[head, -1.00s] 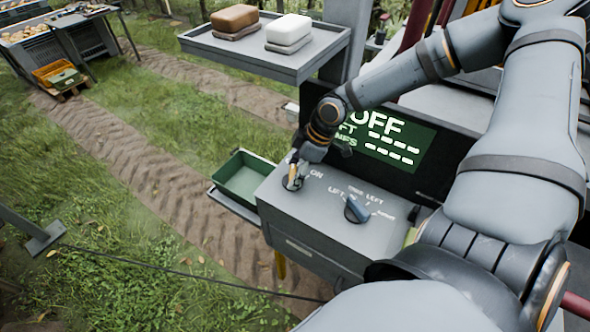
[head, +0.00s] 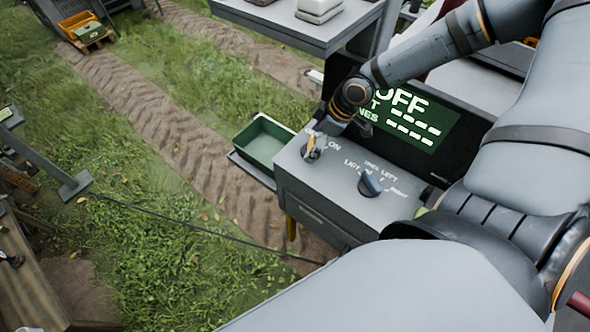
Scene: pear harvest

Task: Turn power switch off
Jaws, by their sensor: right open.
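The grey control box (head: 330,205) stands in the middle, with a power switch at its left end next to the "ON" lettering. My right gripper (head: 315,143) is open at that switch, with its fingertips close around it. They hide most of the switch, and I cannot tell whether they touch it. The dark screen (head: 418,118) behind the box shows "OFF" with rows of dashes, partly covered by my right arm. A dark selector knob (head: 370,183) sits further right on the box. My left gripper is not in view.
A green bin (head: 247,166) sits on a ledge left of the box. A grey shelf (head: 285,28) carrying a pale block (head: 320,8) is above. A cable (head: 190,228) runs across the grass, and a wooden bench (head: 30,275) stands at lower left.

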